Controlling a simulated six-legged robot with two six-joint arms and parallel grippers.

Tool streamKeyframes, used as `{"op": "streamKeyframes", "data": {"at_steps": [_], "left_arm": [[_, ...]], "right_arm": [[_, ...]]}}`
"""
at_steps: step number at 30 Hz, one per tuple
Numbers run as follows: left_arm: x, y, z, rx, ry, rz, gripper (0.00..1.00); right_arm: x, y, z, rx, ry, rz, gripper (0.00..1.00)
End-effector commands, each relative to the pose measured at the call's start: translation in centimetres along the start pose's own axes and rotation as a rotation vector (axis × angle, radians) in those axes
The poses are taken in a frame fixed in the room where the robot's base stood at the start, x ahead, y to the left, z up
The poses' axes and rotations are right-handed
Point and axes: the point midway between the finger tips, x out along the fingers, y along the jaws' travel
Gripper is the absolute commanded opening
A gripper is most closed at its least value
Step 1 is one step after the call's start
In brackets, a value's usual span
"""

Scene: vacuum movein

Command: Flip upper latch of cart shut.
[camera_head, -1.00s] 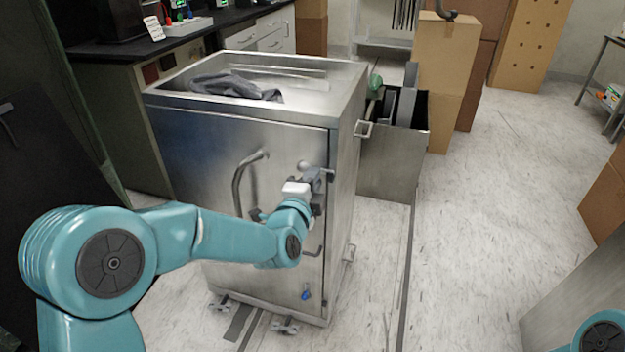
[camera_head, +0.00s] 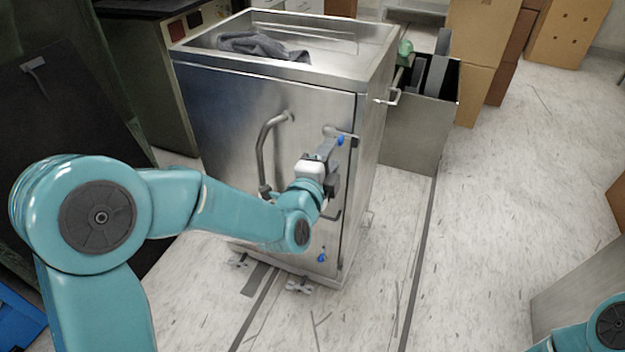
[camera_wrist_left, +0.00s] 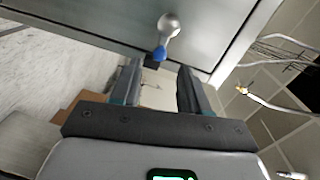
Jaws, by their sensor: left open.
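The metal cart (camera_head: 225,115) stands in the middle of the head view with its door facing me. Its upper latch, with a blue tip (camera_head: 340,141), is near the door's top right edge. In the left wrist view the latch (camera_wrist_left: 168,28) is a round silver knob with a blue end, just beyond my fingertips. My left gripper (camera_head: 330,152) is at the latch, and in the wrist view its fingers (camera_wrist_left: 160,75) are apart with nothing between them. I cannot tell whether a finger touches the latch. A lower latch with a blue tip (camera_head: 322,258) is near the door's bottom. My right gripper is not visible.
A curved door handle (camera_head: 266,150) stands out left of my left gripper. Grey cloth (camera_head: 262,46) lies in the cart's top. An open metal bin (camera_head: 420,125) and cardboard boxes (camera_head: 478,55) stand behind. The floor (camera_head: 500,190) to the right is clear.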

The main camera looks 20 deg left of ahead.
Motion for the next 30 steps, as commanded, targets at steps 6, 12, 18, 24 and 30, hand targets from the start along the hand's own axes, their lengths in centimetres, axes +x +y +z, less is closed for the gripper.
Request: {"op": "streamKeyframes", "data": {"at_steps": [6,12,18,24,30], "left_arm": [[-6.2,-0.2,0.0,-0.001,0.0,0.0,0.45],[-9.5,0.5,0.1,0.001,-0.002,-0.01,0.45],[-10.8,0.3,0.1,0.001,-0.001,-0.004,0.45],[-11.1,0.0,0.0,-0.001,0.0,0.0,0.45],[-11.1,0.0,0.0,-0.001,-0.001,0.0,0.45]], "right_arm": [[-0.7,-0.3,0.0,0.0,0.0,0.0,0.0],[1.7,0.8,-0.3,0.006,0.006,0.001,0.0],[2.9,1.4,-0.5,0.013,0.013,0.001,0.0],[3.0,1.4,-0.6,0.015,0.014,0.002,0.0],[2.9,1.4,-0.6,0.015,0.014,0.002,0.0]]}}
